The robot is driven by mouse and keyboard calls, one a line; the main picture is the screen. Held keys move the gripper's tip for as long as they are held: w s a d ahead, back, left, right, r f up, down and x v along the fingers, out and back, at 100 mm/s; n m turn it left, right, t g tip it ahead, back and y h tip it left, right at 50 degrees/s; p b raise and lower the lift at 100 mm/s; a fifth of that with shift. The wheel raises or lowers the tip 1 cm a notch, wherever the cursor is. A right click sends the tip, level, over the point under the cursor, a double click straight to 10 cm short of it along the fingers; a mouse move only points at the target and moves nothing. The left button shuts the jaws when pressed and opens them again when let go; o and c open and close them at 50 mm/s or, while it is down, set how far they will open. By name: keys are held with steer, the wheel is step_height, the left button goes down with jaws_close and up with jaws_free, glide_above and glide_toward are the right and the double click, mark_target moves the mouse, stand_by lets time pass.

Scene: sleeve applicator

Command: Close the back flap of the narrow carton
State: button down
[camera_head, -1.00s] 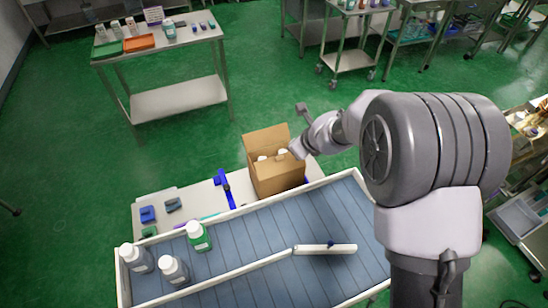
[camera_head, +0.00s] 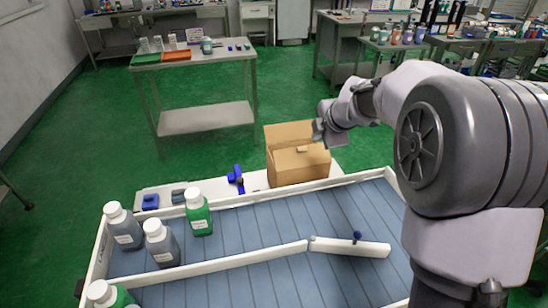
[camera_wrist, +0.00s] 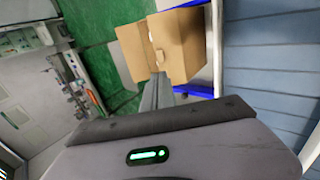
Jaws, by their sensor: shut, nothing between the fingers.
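The narrow carton (camera_head: 300,167) is a brown cardboard box standing upright behind the blue slatted conveyor. Its back flap (camera_head: 287,133) stands raised along the far edge. A small pale piece shows at the opening; I cannot tell what it is. My gripper (camera_head: 318,130) is at the carton's upper right, beside the flap's right end; whether it touches is unclear. In the wrist view the carton (camera_wrist: 183,40) lies sideways, with the raised flap (camera_wrist: 131,54) on its left. My thin, shut fingers (camera_wrist: 157,92) point towards the opening and hold nothing.
White and green-labelled bottles (camera_head: 199,213) stand on the conveyor (camera_head: 265,225) at left. A white guide bar (camera_head: 350,247) crosses it. A blue clamp (camera_head: 236,180) stands left of the carton. A metal table (camera_head: 205,116) is farther back, with green floor between.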

mark_target(302, 147)
steer(key=b+x, duration=0.3)
steer(key=x, duration=1)
steer(key=shift+w+f, duration=0.25)
steer(key=shift+r+p, duration=0.1)
steer(key=shift+p, duration=0.2)
steer(key=p, duration=0.2)
steer(key=shift+w+r+g+p, duration=0.25)
steer(key=shift+g+p, duration=0.05)
steer(key=shift+w+g+p, duration=0.2)
steer(key=shift+g+p, duration=0.1)
steer(key=shift+p, duration=0.65)
steer(key=shift+w+f+p, duration=0.15)
steer(key=shift+f+p, duration=0.05)
steer(key=shift+p, duration=0.35)
steer(key=shift+w+r+b+x, duration=0.1)
steer(key=shift+w+b+x, duration=0.1)
steer(key=shift+x, duration=0.55)
steer(key=shift+w+r+b+x, duration=0.1)
steer(key=shift+b+x, duration=0.1)
steer(key=shift+x, duration=0.55)
steer(key=shift+w+r+b+x, duration=0.1)
steer(key=shift+w+b+x, duration=0.1)
steer(key=shift+x, duration=0.55)
steer(key=shift+a+f, duration=0.1)
